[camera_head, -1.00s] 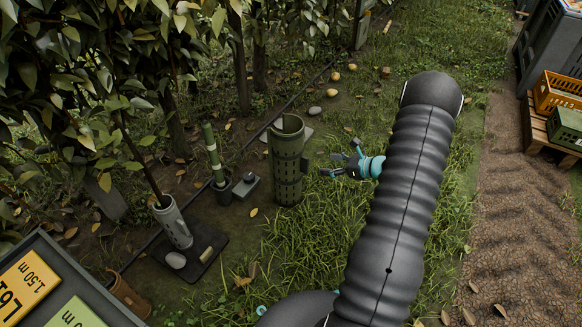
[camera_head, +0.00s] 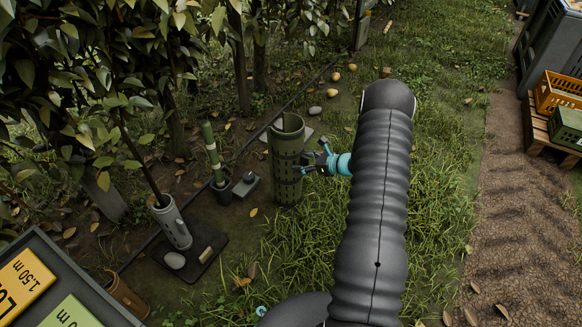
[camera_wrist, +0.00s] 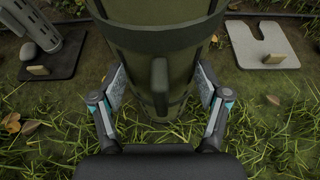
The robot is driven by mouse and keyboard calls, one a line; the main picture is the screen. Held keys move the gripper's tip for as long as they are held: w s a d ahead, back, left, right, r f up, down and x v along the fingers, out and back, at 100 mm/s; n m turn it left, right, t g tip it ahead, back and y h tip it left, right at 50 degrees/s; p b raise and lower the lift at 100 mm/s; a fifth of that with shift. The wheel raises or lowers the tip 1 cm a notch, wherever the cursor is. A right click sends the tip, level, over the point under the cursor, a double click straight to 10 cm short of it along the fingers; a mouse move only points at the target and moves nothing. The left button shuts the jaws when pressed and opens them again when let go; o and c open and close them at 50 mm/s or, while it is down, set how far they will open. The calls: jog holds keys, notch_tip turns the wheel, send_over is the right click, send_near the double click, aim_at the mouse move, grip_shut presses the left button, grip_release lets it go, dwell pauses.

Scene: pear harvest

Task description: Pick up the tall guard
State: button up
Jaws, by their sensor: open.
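The tall guard (camera_head: 286,165) is an olive-green perforated tube with an open top and dark bands, upright on the ground in the head view. In the wrist view the guard (camera_wrist: 187,75) fills the upper middle, with its upright handle (camera_wrist: 160,88) facing me. My gripper (camera_head: 308,163) is at the guard's right side in the head view. In the wrist view my gripper (camera_wrist: 160,88) is open, with one finger on each side of the handle and the lower guard. I cannot tell whether the fingers touch it.
A grey tube (camera_head: 174,224) stands on a dark plate (camera_head: 205,262) at left. A thin green tube (camera_head: 212,150) stands beside a small grey block (camera_head: 246,185). A pale notched plate (camera_wrist: 262,45) lies right of the guard in the wrist view. Grass to the right is clear.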

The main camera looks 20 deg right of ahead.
grip_shut()
dwell(0.5)
